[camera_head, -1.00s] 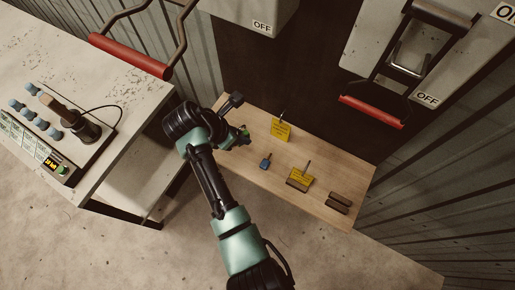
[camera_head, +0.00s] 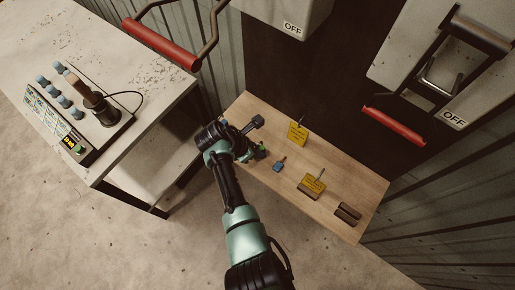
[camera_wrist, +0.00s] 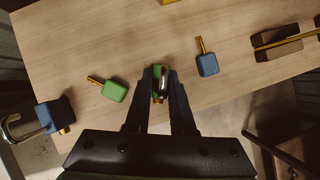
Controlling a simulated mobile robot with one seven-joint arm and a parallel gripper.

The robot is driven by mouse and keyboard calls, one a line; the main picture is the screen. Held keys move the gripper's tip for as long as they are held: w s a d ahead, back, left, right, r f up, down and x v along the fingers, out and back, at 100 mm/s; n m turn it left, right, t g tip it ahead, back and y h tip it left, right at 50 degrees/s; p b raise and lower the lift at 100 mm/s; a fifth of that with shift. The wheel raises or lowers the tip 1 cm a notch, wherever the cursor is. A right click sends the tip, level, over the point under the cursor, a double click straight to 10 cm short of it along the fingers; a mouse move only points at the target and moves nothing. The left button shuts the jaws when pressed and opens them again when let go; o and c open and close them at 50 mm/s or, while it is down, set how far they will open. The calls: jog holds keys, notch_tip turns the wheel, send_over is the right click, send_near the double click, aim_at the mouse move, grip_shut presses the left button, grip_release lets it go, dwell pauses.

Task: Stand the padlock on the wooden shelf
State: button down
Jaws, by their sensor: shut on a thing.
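My gripper (camera_wrist: 160,88) points down over the front part of the wooden shelf (camera_wrist: 140,40). Its fingers are shut on a green padlock (camera_wrist: 157,97) with a silver shackle, seen from above between them. Whether the padlock touches the shelf is hard to tell. In the head view the gripper (camera_head: 256,154) is over the left part of the shelf (camera_head: 262,108), and the padlock is mostly hidden there.
A green key (camera_wrist: 114,91) lies left of the gripper and a blue key (camera_wrist: 207,64) right. A blue padlock (camera_wrist: 54,115) is at the far left. Yellow tags (camera_head: 298,134) and dark blocks (camera_head: 348,212) stand farther along. A workbench (camera_head: 110,50) flanks the shelf.

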jog(key=shift+f, duration=0.15)
jog(key=c, duration=0.8)
grip_release()
jog(key=shift+o, duration=0.2)
jog(key=v, duration=1.2)
jog(key=shift+r+p, duration=0.2)
jog(key=shift+p, duration=0.15)
